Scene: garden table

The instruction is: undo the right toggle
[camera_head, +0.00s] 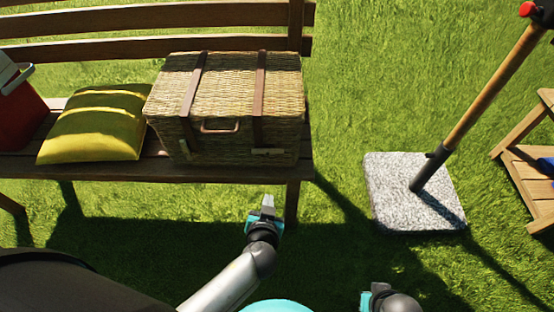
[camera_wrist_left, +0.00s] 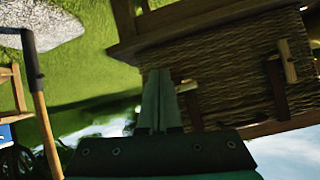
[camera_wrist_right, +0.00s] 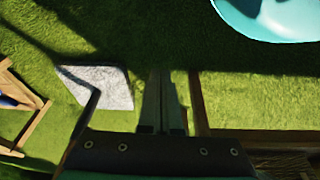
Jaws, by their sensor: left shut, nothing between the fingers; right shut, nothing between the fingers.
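A wicker basket (camera_head: 225,95) with two brown straps stands closed on a wooden bench. Its right toggle (camera_head: 268,151) is a small pale bar lying crosswise at the lower end of the right strap (camera_head: 260,95). The left toggle (camera_head: 189,156) stands more upright; it also shows in the left wrist view (camera_wrist_left: 287,61). My left gripper (camera_head: 268,202) is shut and empty, in front of and below the right toggle, apart from it. In the left wrist view its fingers (camera_wrist_left: 158,78) partly overlap the right toggle (camera_wrist_left: 187,86). My right gripper (camera_wrist_right: 165,78) is shut and empty, low over the grass.
A carry handle (camera_head: 220,126) sits between the straps. A stone base (camera_head: 410,190) with a wooden pole stands at right. Grass before the bench is open.

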